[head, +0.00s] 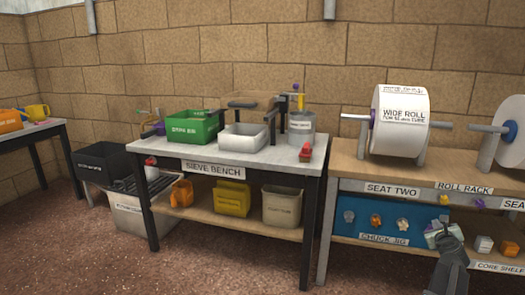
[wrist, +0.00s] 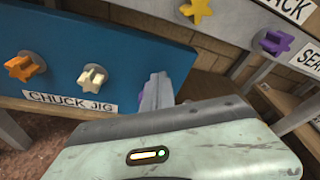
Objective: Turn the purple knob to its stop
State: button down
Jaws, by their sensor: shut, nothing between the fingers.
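A purple star-shaped knob (wrist: 276,43) sits on the grey rail at the upper right of the wrist view. It is small in the head view (head: 479,203), beside a yellow star knob (head: 443,199). My gripper (wrist: 156,92) is shut and empty, in front of the right part of the blue chuck jig panel (wrist: 110,50). In the head view my gripper (head: 440,234) is left of and below the rail's purple knob, apart from it. A purplish patch shows by my fingers in the wrist view; I cannot tell what it is.
The panel also carries an orange knob (head: 376,220) and a cream knob (head: 403,223). A wide paper roll (head: 400,135) stands above on the rack. Grey and orange blocks stand on the core shelf at right. The sieve bench (head: 145,148) is at left.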

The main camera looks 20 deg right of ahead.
jog(key=shift+f, duration=0.15)
dwell(0.4)
jog(key=shift+s+f+v, duration=0.4)
jog(key=shift+f+v, duration=0.35)
jog(key=shift+v, duration=2.8)
jog(key=r+x, duration=0.1)
jog(key=x, duration=0.6)
jog(key=shift+w+r, duration=0.4)
jog(key=shift+w, duration=0.05)
jog(key=shift+f, duration=0.15)
